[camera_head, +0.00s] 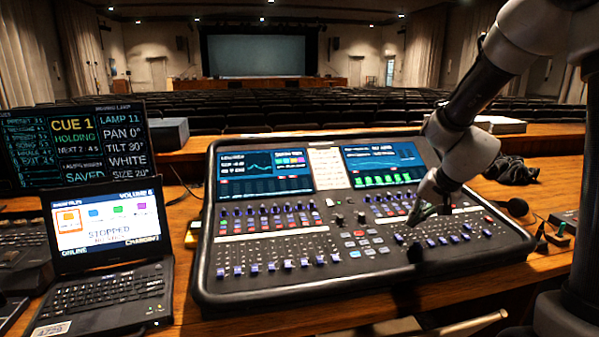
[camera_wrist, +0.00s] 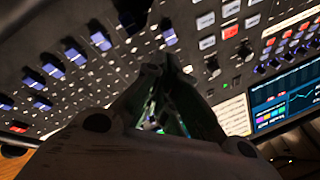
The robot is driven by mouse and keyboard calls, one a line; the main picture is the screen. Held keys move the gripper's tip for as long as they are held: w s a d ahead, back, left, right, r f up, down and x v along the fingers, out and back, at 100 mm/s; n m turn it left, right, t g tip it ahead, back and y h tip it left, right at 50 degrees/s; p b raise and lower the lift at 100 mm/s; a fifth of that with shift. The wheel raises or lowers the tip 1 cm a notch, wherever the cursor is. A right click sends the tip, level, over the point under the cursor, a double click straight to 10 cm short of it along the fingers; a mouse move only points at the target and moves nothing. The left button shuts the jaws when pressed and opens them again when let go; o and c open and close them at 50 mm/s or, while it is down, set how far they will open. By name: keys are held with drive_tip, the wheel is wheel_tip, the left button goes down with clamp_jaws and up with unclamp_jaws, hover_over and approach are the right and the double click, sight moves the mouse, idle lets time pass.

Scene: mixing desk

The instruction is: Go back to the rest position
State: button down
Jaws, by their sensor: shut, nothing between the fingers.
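My gripper (camera_head: 422,212) is at the end of my arm, which reaches in from the upper right of the head view. It hangs over the right half of the mixing desk (camera_head: 203,262), above its buttons and faders. In the wrist view my gripper (camera_wrist: 163,66) points at the desk panel, its dark fingers shut with nothing held. Rows of blue faders (camera_wrist: 76,56) lie to the left of the fingers, and a red-lit button (camera_wrist: 230,32) lies to the right. Whether the fingertips touch the panel I cannot tell.
A laptop (camera_head: 100,295) stands at the left, with a cue monitor (camera_head: 75,143) behind it. A dark microphone (camera_head: 514,207) and crumpled black cloth (camera_head: 512,170) lie right of the desk. A closed book-like item (camera_head: 497,124) is at the back right. Seat rows fill the hall beyond.

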drive_tip(key=s+d+r+n+h, duration=0.15)
drive_tip(key=s+r, duration=0.25)
drive_tip(key=s, duration=0.5)
drive_tip(key=s+d+r+n, duration=0.2)
drive_tip(key=s+r, duration=0.2)
drive_tip(key=s, duration=0.5)
drive_tip(key=s+d+r+n+h, duration=0.15)
drive_tip(key=s+r, duration=0.25)
drive_tip(key=s, duration=0.5)
drive_tip(key=w+r, duration=0.2)
drive_tip(key=w, duration=1.8)
drive_tip(key=w+r, duration=0.3)
drive_tip(key=w, duration=1.7)
drive_tip(key=shift+d+r+n+g+y, duration=0.3)
drive_tip(key=shift+d+r+n+g, duration=0.05)
drive_tip(key=shift+d+n+g, duration=0.05)
drive_tip(key=s+f, duration=0.2)
drive_tip(key=s, duration=1.7)
drive_tip(key=s+f, duration=0.3)
drive_tip(key=s, duration=1.7)
drive_tip(key=shift+s+a, duration=0.3)
drive_tip(key=shift+a, duration=0.05)
